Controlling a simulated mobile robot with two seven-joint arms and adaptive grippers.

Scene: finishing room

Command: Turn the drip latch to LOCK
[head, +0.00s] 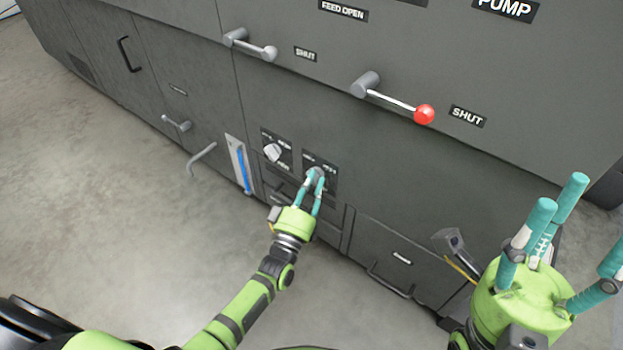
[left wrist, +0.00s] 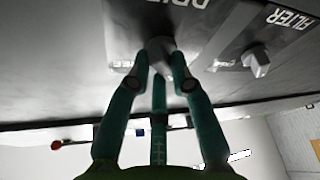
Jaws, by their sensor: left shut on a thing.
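The drip latch is a small grey knob (head: 317,173) on a dark label plate, low on the front of the grey machine. In the left wrist view the knob (left wrist: 160,44) sits beside upside-down lettering beginning "DRI". My left gripper (head: 313,181) is shut on this knob, its teal fingers around it. In the left wrist view the fingers (left wrist: 160,72) close on the knob from several sides. The fingers partly hide the knob and its plate, so I cannot read which mark it points at. My right gripper (head: 577,222) is open and empty, with fingers spread, at the right.
A pale filter knob (head: 272,153) is on the plate just left of the latch; it also shows in the left wrist view (left wrist: 256,63). Above are a red-ball lever (head: 424,114) and a grey lever (head: 252,45). A blue gauge (head: 241,166) is left. Floor (head: 130,220) is clear.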

